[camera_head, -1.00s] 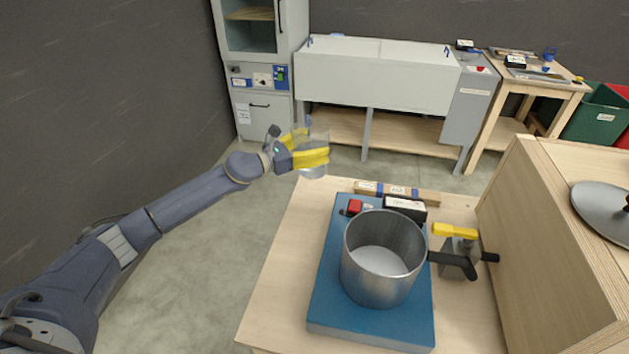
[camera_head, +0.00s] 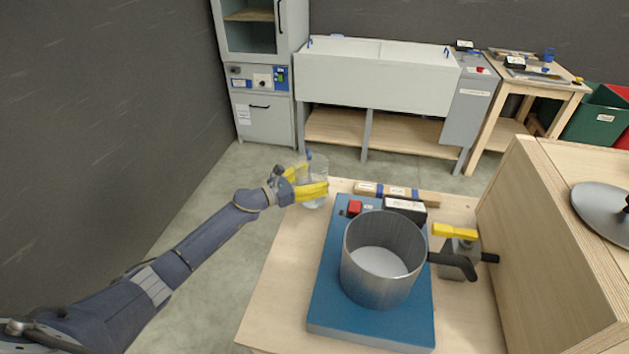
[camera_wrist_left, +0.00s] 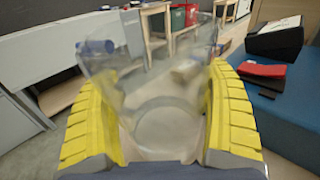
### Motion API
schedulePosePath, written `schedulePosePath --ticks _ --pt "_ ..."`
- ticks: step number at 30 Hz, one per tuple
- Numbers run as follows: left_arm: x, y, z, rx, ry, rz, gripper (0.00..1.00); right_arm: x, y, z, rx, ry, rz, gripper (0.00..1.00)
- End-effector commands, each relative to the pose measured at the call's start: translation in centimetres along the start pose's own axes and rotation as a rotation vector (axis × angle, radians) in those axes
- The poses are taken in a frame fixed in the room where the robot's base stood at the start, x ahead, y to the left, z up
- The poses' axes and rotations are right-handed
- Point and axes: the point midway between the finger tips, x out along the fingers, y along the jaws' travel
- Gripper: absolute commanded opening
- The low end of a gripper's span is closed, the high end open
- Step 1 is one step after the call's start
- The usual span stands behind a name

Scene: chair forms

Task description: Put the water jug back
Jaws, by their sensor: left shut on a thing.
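The clear water jug (camera_head: 315,170) is in my left gripper (camera_head: 312,190), whose yellow fingers are shut on it. In the head view it is upright at the far left corner of the wooden table (camera_head: 275,290). I cannot tell whether its base touches the table top. In the left wrist view the jug (camera_wrist_left: 165,100) fills the space between the two yellow fingers (camera_wrist_left: 160,130), and its round base ring shows. My right gripper is not in view.
A metal pot (camera_head: 382,262) stands on a blue hot plate (camera_head: 370,330) to the right of the jug. A labelled wooden bar (camera_head: 400,193) lies behind it. A yellow-handled valve (camera_head: 455,240) and a wooden partition (camera_head: 540,240) stand further right. The table's left strip is clear.

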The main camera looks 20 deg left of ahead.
Motion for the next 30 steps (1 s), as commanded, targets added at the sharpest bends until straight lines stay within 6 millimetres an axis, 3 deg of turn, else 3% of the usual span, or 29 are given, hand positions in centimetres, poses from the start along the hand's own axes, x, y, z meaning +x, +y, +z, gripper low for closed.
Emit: schedulePosePath --ticks 18,19,23,30 --pt "0.0 0.0 -1.2 0.0 -0.003 0.0 0.33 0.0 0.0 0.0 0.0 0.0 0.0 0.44" --pt "0.0 0.0 -1.4 0.0 -0.001 0.0 0.84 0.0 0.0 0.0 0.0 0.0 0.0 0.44" --pt "0.0 0.0 -1.3 0.0 -0.001 0.0 0.99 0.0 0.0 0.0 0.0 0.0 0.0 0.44" --pt "0.0 0.0 -1.3 0.0 -0.001 0.0 1.0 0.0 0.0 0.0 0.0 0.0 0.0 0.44"
